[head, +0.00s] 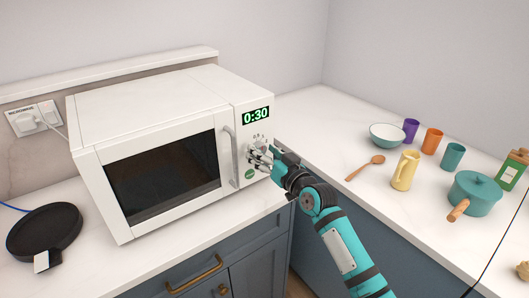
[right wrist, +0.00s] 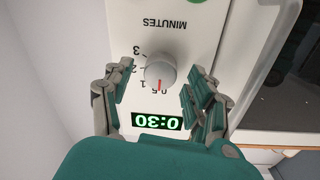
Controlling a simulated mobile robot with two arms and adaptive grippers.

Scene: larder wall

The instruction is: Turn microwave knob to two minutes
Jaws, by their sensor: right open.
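The white microwave (head: 160,140) stands on the counter with its door shut. Its green display (head: 256,115) reads 0:30, and the display also shows upside down in the right wrist view (right wrist: 158,122). The round grey knob (right wrist: 160,68) sits on the panel under the word MINUTES, with its red mark by the 0.5 label. My right gripper (head: 262,157) is at the panel in the head view and partly hides the knob. In the right wrist view my right gripper (right wrist: 158,80) is open, with a finger on each side of the knob and gaps visible. My left gripper is not in view.
The door handle (head: 230,157) is just left of the knob. A black pan (head: 45,232) lies at the left.

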